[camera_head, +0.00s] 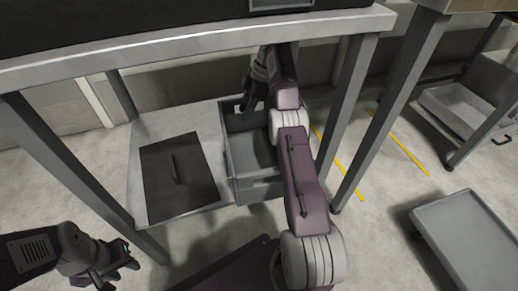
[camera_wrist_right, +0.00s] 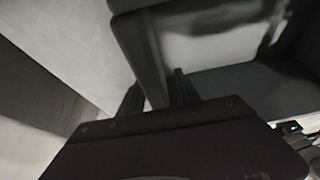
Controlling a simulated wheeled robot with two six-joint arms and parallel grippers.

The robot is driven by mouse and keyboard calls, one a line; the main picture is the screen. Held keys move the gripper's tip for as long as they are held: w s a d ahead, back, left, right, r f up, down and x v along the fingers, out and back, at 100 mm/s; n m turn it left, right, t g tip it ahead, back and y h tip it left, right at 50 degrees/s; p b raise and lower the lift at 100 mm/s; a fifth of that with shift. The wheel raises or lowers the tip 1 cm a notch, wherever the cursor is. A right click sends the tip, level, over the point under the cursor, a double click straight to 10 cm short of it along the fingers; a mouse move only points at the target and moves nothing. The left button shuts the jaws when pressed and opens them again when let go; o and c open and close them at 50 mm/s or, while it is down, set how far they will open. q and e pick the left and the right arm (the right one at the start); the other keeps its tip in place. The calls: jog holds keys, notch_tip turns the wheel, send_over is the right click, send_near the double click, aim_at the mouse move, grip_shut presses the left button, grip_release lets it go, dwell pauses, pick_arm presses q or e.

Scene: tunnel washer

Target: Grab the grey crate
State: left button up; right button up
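The grey crate (camera_head: 258,190) is an open box on the low shelf under the table, at the middle of the head view. My right arm reaches over it, and my right gripper (camera_head: 254,88) is at its far rim, partly hidden by its own wrist. In the right wrist view, a grey crate wall (camera_wrist_right: 146,55) runs between the two dark fingers of my right gripper (camera_wrist_right: 157,95). I cannot tell whether they press on it. My left gripper (camera_head: 118,274) is open and empty at the lower left, well away from the crate.
A dark flat panel with a handle (camera_head: 178,180) lies on the shelf (camera_head: 150,130) left of the crate. Table legs (camera_head: 357,125) stand on both sides, and the table top (camera_head: 190,45) is overhead. A grey trolley (camera_head: 465,225) stands at the right. Floor between is clear.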

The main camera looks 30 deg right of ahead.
grip_shut()
dwell(1.4)
